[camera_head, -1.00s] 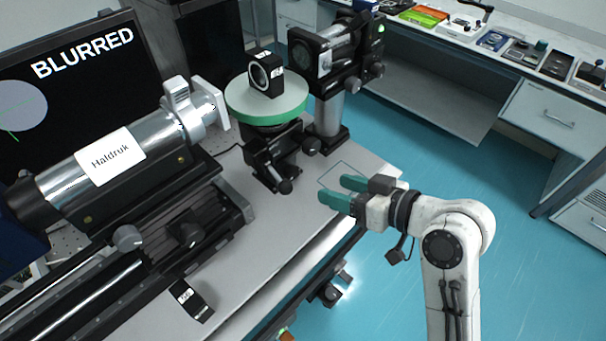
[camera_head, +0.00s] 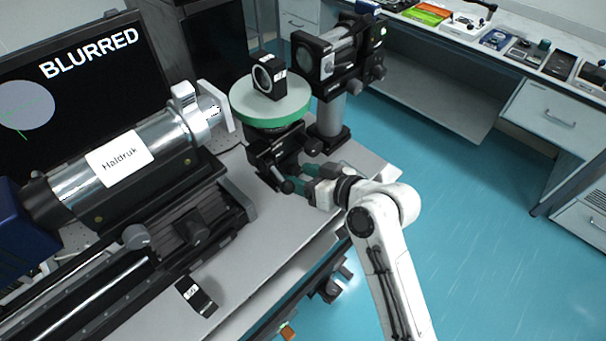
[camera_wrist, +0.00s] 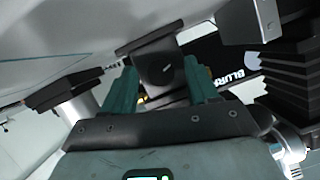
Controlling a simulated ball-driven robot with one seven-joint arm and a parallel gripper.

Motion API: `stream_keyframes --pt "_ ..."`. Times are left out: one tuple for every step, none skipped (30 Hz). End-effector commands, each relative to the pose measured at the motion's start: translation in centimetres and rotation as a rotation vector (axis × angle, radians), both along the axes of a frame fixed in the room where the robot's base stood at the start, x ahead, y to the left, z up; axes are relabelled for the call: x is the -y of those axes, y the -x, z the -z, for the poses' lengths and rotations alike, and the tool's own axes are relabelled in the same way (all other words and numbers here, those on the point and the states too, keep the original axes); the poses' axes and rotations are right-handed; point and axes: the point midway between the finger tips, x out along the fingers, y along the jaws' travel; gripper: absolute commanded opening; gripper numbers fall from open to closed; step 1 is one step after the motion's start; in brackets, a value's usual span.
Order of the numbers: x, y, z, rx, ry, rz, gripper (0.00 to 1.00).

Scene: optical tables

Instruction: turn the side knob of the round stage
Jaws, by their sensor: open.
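The round stage (camera_head: 262,118) has a pale top with a green rim and stands on a black base on the optical table. Its dark side knob (camera_head: 287,187) sticks out low at the front of that base. My gripper (camera_head: 299,179) is at the knob, with its teal fingers pointing left towards it. In the wrist view my gripper (camera_wrist: 163,78) is open, and a dark block, apparently the knob's end (camera_wrist: 160,68), shows between and just beyond the fingertips. Whether a finger touches it I cannot tell. A black ring mount (camera_head: 271,77) stands on the stage.
A silver tube labelled Haldruk (camera_head: 122,155) lies left on a black rail. A black-mounted optic on a post (camera_head: 328,115) stands close behind my gripper. A screen (camera_head: 100,75) reads BLURRED. A small black labelled piece (camera_head: 196,296) lies at the table's front. The table's right corner (camera_head: 375,160) is bare.

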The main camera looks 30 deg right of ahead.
Motion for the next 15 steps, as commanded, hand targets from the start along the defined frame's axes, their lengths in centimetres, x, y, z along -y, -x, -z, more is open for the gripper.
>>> stream_keyframes --pt "0.00 0.00 0.01 0.000 0.000 0.000 0.59" --pt "0.00 0.01 0.01 0.000 0.000 0.000 0.59" --pt "0.00 0.02 0.01 0.000 0.000 0.000 0.59" --pt "-0.01 0.02 0.01 0.000 0.000 0.000 0.56" --pt "0.00 0.03 0.01 0.000 0.000 0.000 0.53" --pt "0.00 0.03 0.01 0.000 0.000 0.000 0.49" --pt "0.00 0.03 0.01 -0.001 0.000 0.000 0.47" --pt "0.00 0.03 0.02 -0.001 0.000 0.000 0.44" --pt "0.00 0.04 0.01 -0.001 0.000 0.000 0.40" --pt "0.00 0.04 0.01 -0.001 0.000 0.000 0.37" --pt "0.00 0.04 0.01 -0.001 0.000 0.000 0.34" --pt "0.00 0.04 0.01 -0.001 0.000 0.000 0.30" --pt "0.00 0.04 0.01 -0.001 -0.001 0.000 0.27" --pt "0.00 0.04 0.01 -0.001 -0.001 0.000 0.24" --pt "0.00 0.04 0.01 -0.001 -0.001 0.000 0.21"
